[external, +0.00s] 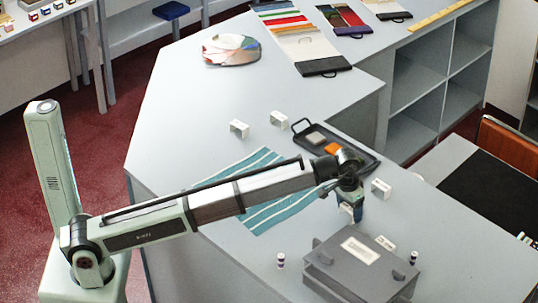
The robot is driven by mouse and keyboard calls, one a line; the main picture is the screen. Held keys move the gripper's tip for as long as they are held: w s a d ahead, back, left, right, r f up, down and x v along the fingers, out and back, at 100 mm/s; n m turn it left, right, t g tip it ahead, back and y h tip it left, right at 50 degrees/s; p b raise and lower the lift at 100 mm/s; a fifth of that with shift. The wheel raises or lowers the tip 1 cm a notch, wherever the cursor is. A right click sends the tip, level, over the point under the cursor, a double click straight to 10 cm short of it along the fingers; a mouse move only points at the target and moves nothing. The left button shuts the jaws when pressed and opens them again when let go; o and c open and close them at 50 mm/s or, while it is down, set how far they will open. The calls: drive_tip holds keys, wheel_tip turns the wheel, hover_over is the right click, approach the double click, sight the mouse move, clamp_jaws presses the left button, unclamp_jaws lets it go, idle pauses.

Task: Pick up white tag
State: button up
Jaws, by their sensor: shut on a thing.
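My gripper (350,213) points down over the counter, between the striped cloth and the grey box. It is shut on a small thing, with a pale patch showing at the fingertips. The fingers mostly hide it, so I cannot tell clearly whether it is a white tag. Other small white tag-like blocks stand on the counter: one (380,188) just right of my gripper, and two farther back, left (239,128) and right (278,118). Another white piece (386,243) shows by the grey box.
A dark tray (366,160) with an orange and a grey piece lies behind my gripper. A teal striped cloth (265,215) lies under my arm. A grey lidded box (345,283) stands in front, with small dark-and-white bottles (281,261) beside it. The counter's left-middle is clear.

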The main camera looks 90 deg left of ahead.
wheel_tip(320, 180, up, 10)
drive_tip(key=shift+f, duration=0.1)
drive_tip(key=s+a+n, duration=0.1)
drive_tip(key=s+a, duration=0.3)
drive_tip(key=a, duration=0.6)
drive_tip(key=s+a+n, duration=0.2)
drive_tip(key=s+a, duration=0.3)
drive_tip(key=a, duration=0.5)
drive_tip(key=s+a+n, duration=0.1)
drive_tip(key=s+a, duration=0.3)
drive_tip(key=a, duration=0.6)
drive_tip(key=s+a+m, duration=0.1)
drive_tip(key=s+a, duration=1)
drive_tip(key=a, duration=0.4)
drive_tip(key=s+a+m, duration=0.1)
drive_tip(key=s+a, duration=1)
drive_tip(key=a, duration=0.3)
drive_tip(key=shift+a+f, duration=0.1)
drive_tip(key=shift+f, duration=4.8)
drive_tip(key=shift+f, duration=0.15)
